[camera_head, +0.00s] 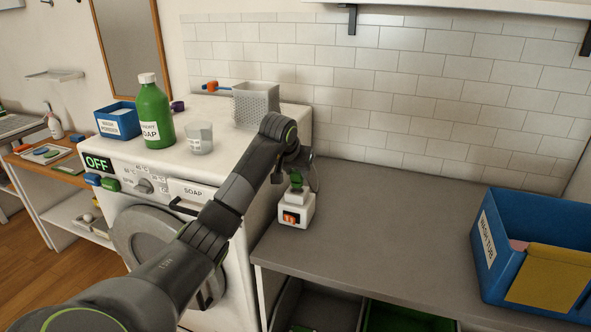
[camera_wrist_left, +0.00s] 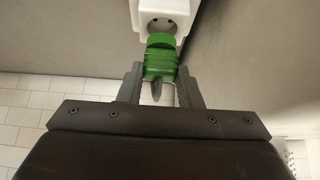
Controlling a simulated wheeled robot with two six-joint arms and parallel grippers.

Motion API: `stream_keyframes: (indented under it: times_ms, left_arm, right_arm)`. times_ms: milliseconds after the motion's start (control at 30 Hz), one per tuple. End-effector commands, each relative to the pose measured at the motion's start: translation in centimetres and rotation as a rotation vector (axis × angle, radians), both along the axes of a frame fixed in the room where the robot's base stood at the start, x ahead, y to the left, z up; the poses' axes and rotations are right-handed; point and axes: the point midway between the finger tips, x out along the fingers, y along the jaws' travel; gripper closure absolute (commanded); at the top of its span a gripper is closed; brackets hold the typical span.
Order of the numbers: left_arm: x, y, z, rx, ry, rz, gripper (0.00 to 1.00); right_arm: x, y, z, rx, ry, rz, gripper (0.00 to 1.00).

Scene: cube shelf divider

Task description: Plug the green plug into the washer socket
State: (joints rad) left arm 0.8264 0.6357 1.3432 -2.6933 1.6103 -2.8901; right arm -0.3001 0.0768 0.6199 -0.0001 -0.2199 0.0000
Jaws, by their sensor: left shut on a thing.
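The green plug (camera_head: 296,179) is between the fingers of my left gripper (camera_head: 300,172), just above the white socket block (camera_head: 296,212) with an orange switch. In the left wrist view the green plug (camera_wrist_left: 160,57) is gripped between both fingers of my left gripper (camera_wrist_left: 160,80). Its front end is at the edge of the white socket (camera_wrist_left: 165,18), whose two holes show. I cannot tell if the plug touches the socket. The socket stands on the grey counter beside the washing machine (camera_head: 150,215), whose display reads OFF. My right gripper is out of view.
The grey counter (camera_head: 400,215) is clear right of the socket. A blue bin (camera_head: 500,235) with a yellow cloth stands at the right. A green soap bottle (camera_head: 153,112), a cup (camera_head: 199,138) and a grey basket (camera_head: 256,103) stand on the washer. A tiled wall is behind.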

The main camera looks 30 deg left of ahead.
Motion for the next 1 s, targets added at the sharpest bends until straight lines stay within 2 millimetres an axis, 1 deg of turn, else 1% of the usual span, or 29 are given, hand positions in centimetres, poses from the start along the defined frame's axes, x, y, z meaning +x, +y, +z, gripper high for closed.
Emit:
stream_keyframes:
  times_ms: [1000]
  left_arm:
    - [0.0,0.0,-2.4,0.0,0.001,0.0,0.97]
  right_arm:
    - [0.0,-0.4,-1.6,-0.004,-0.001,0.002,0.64]
